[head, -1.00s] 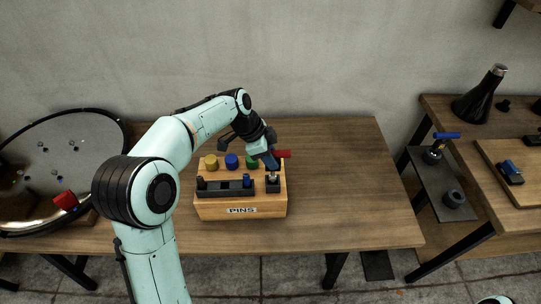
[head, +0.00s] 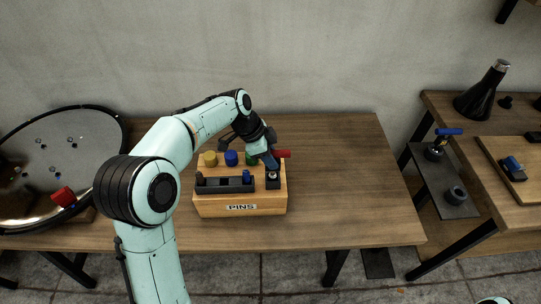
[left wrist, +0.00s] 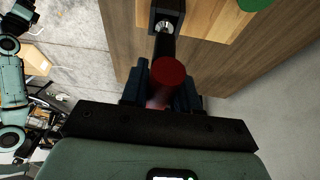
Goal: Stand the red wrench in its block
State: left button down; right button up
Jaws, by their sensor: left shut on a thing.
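The red wrench has a red bar handle (head: 284,153), which sticks out to the right of my left gripper (head: 271,163). The gripper is shut on the wrench, above the right end of the wooden pin box. In the left wrist view the round red handle end (left wrist: 168,74) shows between the fingers (left wrist: 163,92), with a dark shaft (left wrist: 163,46) beyond it. A small black block (head: 272,182) with a bright metal opening sits at the box's front right; it also shows in the left wrist view (left wrist: 168,14). I cannot tell whether the shaft touches the block. My right gripper is out of view.
The wooden box (head: 240,210) marked PINS holds yellow, blue and green pegs and a black rack (head: 224,186). A round mirror-like tray (head: 100,125) is at the left. The table's right part (head: 350,190) is clear. A blue-handled tool (head: 448,131) stands on a side shelf.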

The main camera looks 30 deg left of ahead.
pick_arm(q)
jog(key=shift+f, duration=0.4)
jog(key=c, duration=0.8)
grip_release()
jog(key=p+v, duration=0.1)
jog(key=v, duration=1.2)
jog(key=shift+s+r, duration=0.1)
jog(key=shift+r, duration=0.1)
